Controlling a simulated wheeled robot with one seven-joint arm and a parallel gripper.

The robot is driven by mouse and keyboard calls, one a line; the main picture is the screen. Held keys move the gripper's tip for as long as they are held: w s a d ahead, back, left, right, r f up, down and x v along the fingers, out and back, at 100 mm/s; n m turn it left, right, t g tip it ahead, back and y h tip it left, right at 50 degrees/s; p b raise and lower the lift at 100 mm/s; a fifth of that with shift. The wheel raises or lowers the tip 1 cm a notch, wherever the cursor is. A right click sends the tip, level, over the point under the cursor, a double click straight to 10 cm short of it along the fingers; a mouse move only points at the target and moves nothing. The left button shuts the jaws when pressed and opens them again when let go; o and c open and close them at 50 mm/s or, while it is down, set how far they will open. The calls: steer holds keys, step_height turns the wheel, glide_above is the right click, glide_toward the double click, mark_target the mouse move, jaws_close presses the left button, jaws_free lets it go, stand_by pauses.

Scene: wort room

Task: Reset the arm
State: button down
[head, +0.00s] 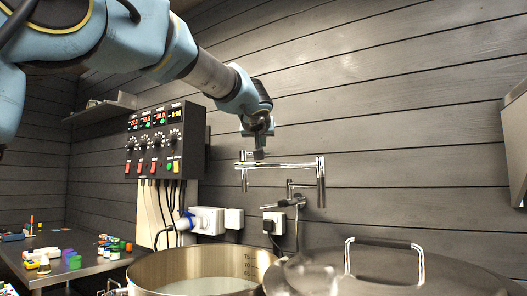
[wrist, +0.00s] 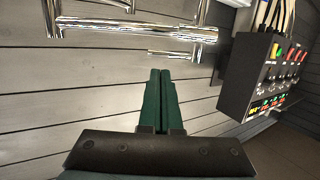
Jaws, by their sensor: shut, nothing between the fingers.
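My arm reaches in from the upper left in the head view, and my gripper (head: 259,154) hangs at its end in front of the wall, above the kettles. In the wrist view my gripper (wrist: 160,75) shows two dark green fingers side by side, shut with nothing between them. Nothing touches the fingers. A chrome folding tap (head: 280,166) on the plank wall stands beside and behind my gripper in the head view. The tap (wrist: 135,30) also shows beyond the fingertips in the wrist view.
A control box (head: 165,142) with lit displays and knobs hangs on the wall at left. Below are an open steel kettle (head: 140,272) with pale liquid and a lidded kettle (head: 390,270). A steel table (head: 95,266) at lower left bears small coloured items. A grey box (head: 515,140) is at right.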

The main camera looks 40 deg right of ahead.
steer(key=b+v, duration=0.3)
steer(key=v, duration=0.5)
steer(key=shift+w+a+f, duration=0.2)
steer(key=shift+w, duration=0.05)
